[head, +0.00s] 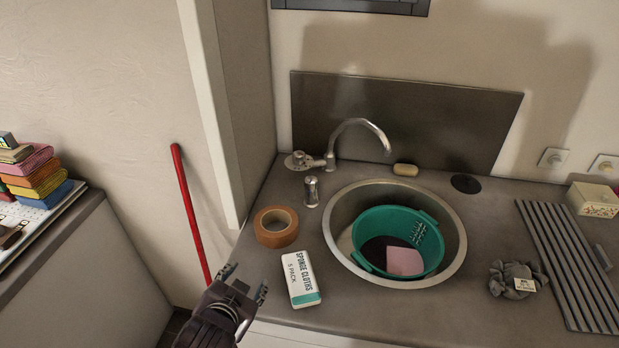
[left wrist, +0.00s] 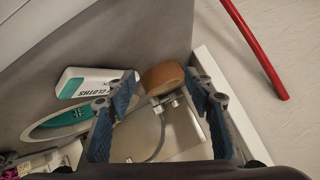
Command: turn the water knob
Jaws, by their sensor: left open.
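The metal tap (head: 357,127) stands behind the round sink, its curved spout over the bowl. A small metal knob fitting (head: 299,160) sits on the counter left of the tap base. A short metal cylinder (head: 311,191) stands in front of it; I cannot tell whether it is a knob or a dispenser. My left gripper (head: 245,281) is open and empty, in front of the counter's left end, left of the sponge cloths pack and well short of the tap. Its two blue-padded fingers (left wrist: 163,92) are spread in the left wrist view. My right gripper is not in view.
An orange-brown tape roll (head: 276,227) and a sponge cloths pack (head: 300,279) lie between my left gripper and the tap. The steel sink (head: 455,265) holds a green tub (head: 385,218). A red pole (head: 188,211) leans at the wall on the left.

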